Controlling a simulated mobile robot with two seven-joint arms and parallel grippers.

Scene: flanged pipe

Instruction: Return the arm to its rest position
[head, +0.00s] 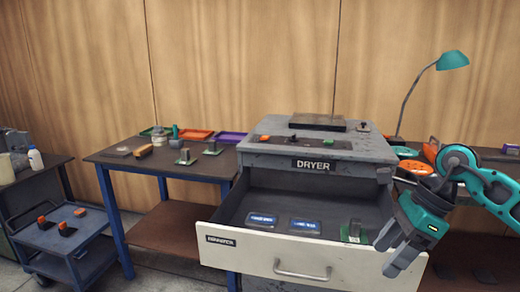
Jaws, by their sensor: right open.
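My right gripper (396,255) is at the right of the view, just above the right front of the open dryer drawer (285,258). Its jaws are open, and I see nothing held in them. The teal and dark arm (490,190) reaches in from the right edge. Inside the drawer lie two blue-labelled packs (262,220), (305,225) and a small metal block on a green base (352,232), close to the gripper's left side. My left gripper is not in view.
The grey dryer cabinet (325,166) stands behind the drawer. A table (200,172) with trays and small parts is to the left, and a blue cart (65,240) farther left. A teal lamp (452,61) and orange items stand behind my right arm.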

